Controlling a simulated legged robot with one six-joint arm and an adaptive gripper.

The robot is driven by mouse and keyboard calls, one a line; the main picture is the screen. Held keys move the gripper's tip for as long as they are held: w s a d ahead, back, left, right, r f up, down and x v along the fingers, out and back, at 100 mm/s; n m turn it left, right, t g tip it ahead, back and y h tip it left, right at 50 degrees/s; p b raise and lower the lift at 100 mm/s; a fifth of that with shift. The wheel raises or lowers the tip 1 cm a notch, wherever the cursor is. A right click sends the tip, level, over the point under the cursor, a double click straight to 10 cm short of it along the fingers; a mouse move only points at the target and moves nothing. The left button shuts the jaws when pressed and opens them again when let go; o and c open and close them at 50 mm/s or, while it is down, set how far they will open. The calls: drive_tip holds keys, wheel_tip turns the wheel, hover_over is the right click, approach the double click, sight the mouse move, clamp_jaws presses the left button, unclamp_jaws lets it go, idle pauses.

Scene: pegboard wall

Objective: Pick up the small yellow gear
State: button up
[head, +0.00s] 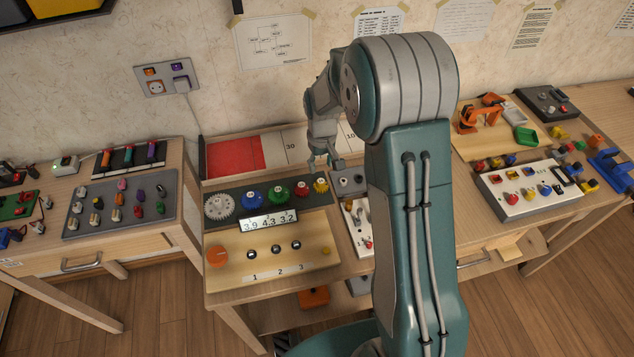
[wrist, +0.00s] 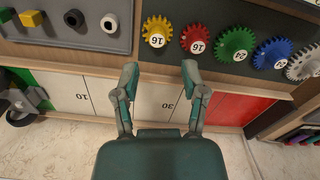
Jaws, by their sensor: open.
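The small yellow gear (head: 321,185) sits at the right end of a row of gears on the dark strip of the gear board. In the wrist view the yellow gear (wrist: 157,32) carries the number 16 and lies just beyond my fingertips, about midway between them. My gripper (wrist: 160,72) is open and empty, its two fingers spread apart. In the head view my gripper (head: 324,160) is just behind the yellow gear, partly hidden by my arm. I see no contact between fingers and gear.
A red gear (wrist: 196,38) sits close beside the yellow one, followed by a green gear (wrist: 235,44), a blue gear (wrist: 271,53) and a grey gear (wrist: 303,62). A grey block board with pegs (wrist: 75,20) is on the other side. A number display (head: 269,220) stands in front of the gears.

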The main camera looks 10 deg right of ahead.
sight(321, 180)
drive_tip(key=f, duration=0.3)
drive_tip(key=shift+d+f, duration=0.25)
drive_tip(key=shift+f, duration=0.1)
drive_tip(key=f, duration=0.4)
drive_tip(key=shift+w+a+f, duration=0.15)
drive_tip(key=shift+w+a, duration=0.15)
drive_tip(key=shift+w, duration=0.1)
drive_tip(key=shift+d+f, duration=0.1)
drive_tip(key=shift+f, duration=0.45)
drive_tip(key=shift+d, duration=0.1)
drive_tip(key=c, duration=0.4)
